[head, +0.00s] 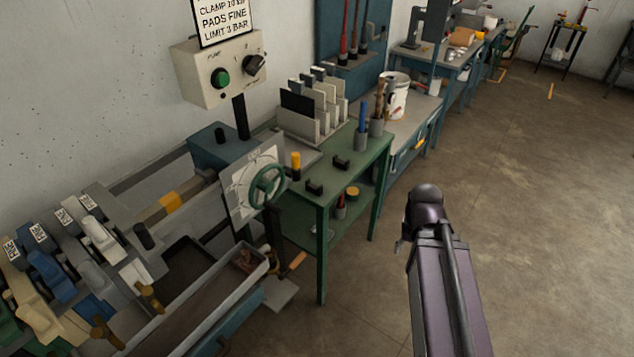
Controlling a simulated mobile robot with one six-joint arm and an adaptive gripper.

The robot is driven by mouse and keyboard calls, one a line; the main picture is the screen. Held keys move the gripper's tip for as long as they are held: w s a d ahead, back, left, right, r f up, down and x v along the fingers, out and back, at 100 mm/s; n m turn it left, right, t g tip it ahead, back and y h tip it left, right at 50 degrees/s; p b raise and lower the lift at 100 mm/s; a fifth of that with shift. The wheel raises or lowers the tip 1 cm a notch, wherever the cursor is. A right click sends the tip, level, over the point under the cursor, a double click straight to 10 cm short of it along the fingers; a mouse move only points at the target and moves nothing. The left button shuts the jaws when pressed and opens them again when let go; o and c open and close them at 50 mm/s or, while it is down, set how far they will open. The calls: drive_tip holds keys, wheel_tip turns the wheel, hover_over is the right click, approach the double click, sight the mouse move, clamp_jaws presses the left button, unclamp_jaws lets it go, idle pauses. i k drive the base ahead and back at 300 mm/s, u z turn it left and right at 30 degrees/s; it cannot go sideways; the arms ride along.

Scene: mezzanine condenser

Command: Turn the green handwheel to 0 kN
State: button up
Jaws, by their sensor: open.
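The green handwheel (267,186) stands upright in front of a square white dial plate (240,192), left of the middle of the head view. The dial has dark marks around it, too small to read, so I cannot tell which value the wheel is set to. My purple arm (445,290) rises from the bottom edge, well right of the wheel and apart from it. Its dark upper joint is in view, but I cannot make out the gripper's fingers. Nothing of mine touches the wheel.
A grey control box (220,72) with a green button and black knob is above the wheel. A green table (350,175) with card holders and tool cups stands right of the wheel. A trough (215,305) and several levers lie left and below. The floor (520,200) at right is clear.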

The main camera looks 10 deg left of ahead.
sight(264, 184)
drive_tip(key=u, duration=0.1)
drive_tip(key=k, duration=1.4)
drive_tip(key=u, duration=0.9)
drive_tip(key=i, duration=1.45)
drive_tip(key=z, duration=0.5)
